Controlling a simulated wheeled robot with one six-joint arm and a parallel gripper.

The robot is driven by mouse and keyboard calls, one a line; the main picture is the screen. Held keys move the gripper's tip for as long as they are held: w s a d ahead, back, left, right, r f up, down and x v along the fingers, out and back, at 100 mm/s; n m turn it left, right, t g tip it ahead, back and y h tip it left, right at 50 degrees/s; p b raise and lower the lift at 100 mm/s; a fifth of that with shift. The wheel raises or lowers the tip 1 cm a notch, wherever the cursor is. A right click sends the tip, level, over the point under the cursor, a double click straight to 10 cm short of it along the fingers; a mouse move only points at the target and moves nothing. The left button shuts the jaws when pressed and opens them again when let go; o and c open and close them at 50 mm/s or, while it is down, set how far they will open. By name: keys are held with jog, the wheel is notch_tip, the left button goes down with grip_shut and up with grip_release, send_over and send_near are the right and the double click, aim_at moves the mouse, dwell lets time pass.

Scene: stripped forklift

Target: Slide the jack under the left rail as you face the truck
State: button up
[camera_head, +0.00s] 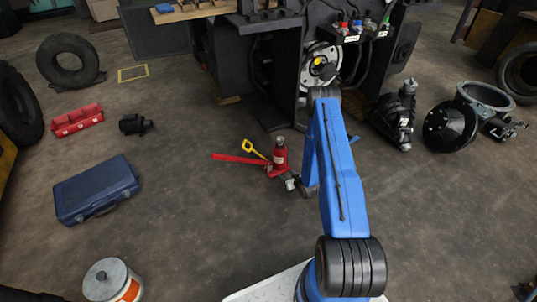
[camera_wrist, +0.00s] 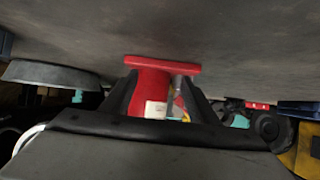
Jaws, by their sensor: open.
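The red jack (camera_head: 280,155) stands upright on the floor in front of the truck, with a red bar (camera_head: 238,158) reaching left from its base. The dark stripped truck (camera_head: 272,62) stands behind it, and its left side is farther back than the jack; I cannot clearly make out the rail's underside. My gripper (camera_head: 291,183) is low at the jack's near right side. In the wrist view, which looks upside down, the jack's red body (camera_wrist: 152,88) and flat base show between the two dark fingers of my gripper (camera_wrist: 158,92). The fingers are open around it.
A blue case (camera_head: 97,189), a red toolbox (camera_head: 77,119) and a tire (camera_head: 67,60) lie to the left. Dark machine parts (camera_head: 398,113) lie to the right.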

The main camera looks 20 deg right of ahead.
aim_at(270, 158)
jog(key=shift+w+a+f, duration=0.1)
jog(key=shift+w+f, duration=0.35)
jog(key=shift+f, duration=0.25)
jog(key=shift+w+f, duration=0.45)
jog(key=shift+f, duration=0.25)
jog(key=shift+w, duration=0.25)
jog(key=shift+w+a, duration=0.2)
jog(key=shift+w, duration=4.7)
jog(key=shift+w+a, duration=0.15)
jog(key=shift+w, duration=4.7)
jog(key=shift+s+d+r, duration=0.1)
jog(key=shift+s, duration=1.95)
jog(key=shift+s+d+r, duration=0.1)
jog(key=shift+s, duration=1.95)
notch_tip(270, 158, up, 34)
jog(key=shift+r, duration=0.2)
